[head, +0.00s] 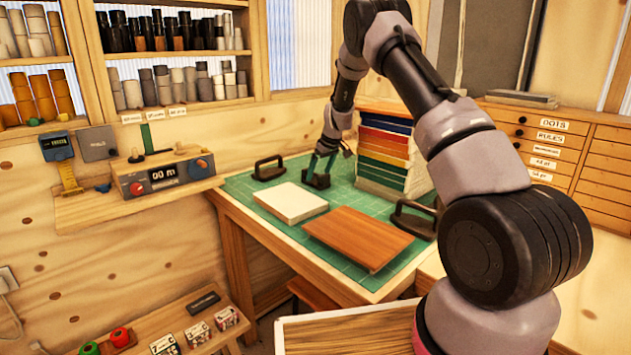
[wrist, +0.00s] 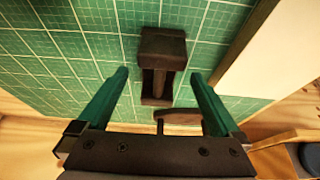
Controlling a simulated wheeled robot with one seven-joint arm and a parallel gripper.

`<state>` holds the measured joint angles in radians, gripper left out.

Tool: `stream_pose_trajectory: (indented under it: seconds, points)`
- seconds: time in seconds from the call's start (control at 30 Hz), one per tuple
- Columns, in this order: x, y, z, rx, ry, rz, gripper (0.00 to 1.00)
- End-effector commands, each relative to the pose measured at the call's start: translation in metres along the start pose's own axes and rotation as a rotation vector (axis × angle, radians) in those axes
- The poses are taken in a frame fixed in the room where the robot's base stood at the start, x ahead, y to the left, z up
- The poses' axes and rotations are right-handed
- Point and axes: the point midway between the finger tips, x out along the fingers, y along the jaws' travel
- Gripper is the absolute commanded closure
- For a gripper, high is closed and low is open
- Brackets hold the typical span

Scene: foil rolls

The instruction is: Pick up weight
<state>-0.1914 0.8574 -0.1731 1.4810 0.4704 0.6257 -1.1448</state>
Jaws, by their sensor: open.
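A dark weight (head: 317,182) stands on the green cutting mat (head: 240,185), near its back edge. In the wrist view the weight (wrist: 163,46) shows a dark block end and a narrower bar. My gripper (head: 322,164) is directly over the weight in the head view, fingers pointing down. In the wrist view my gripper (wrist: 160,74) is open, with one green finger on each side of the weight. Gaps show between the fingers and the weight. The lower part of the weight is partly hidden by the fingers in the head view.
Two dark handled tools lie on the mat, one at left (head: 268,170) and one at right (head: 412,218). A white slab (head: 290,202) and a brown board (head: 358,237) lie in front. A stack of coloured sheets (head: 385,155) stands right of the weight.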

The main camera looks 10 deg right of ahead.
Motion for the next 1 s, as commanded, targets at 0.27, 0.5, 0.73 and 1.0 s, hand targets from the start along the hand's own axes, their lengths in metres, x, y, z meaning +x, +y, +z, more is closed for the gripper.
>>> stream_pose_trajectory:
  seconds: [0.27, 0.5, 0.73, 1.0]
  points:
    - [0.033, 0.0, -0.001, 0.0, -0.001, -0.001, 0.0]
    - [0.033, 0.0, -0.001, 0.001, 0.0, 0.0, 0.04]
    - [0.033, 0.0, -0.001, 0.001, 0.0, -0.001, 0.92]
    - [0.031, 0.001, -0.004, 0.0, 0.004, 0.002, 1.0]
